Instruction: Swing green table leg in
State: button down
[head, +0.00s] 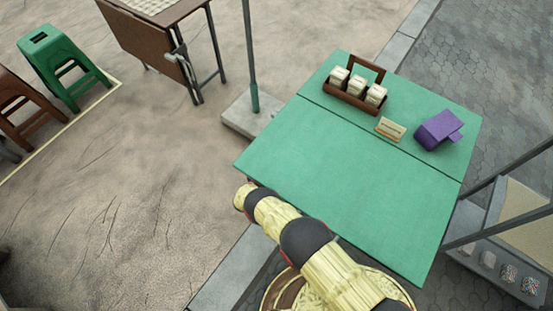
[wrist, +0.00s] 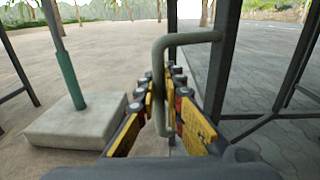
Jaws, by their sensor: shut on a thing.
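The green table (head: 350,190) shows in the head view with its flat top spread out and a seam across it. In the wrist view, a grey-green bent bar handle (wrist: 187,38) joins a dark upright leg (wrist: 228,60). My gripper (wrist: 164,100) is shut on the handle's vertical part, with yellow and black fingers on both sides. In the head view my arm reaches to the table's near left edge. My gripper is hidden there, and so is the leg under the top.
A pole on a concrete block (wrist: 80,128) stands left of the handle; its block also shows in the head view (head: 240,122). A caddy (head: 355,90) and a purple object (head: 437,130) sit on the tabletop.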

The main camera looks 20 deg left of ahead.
jog(key=shift+a+r, duration=0.1)
jog(key=shift+a, duration=0.25)
jog(key=c, duration=2.2)
grip_release()
jog(key=shift+o, duration=0.8)
jog(key=shift+o, duration=0.3)
jog(key=shift+d, duration=0.15)
jog(key=v, duration=1.2)
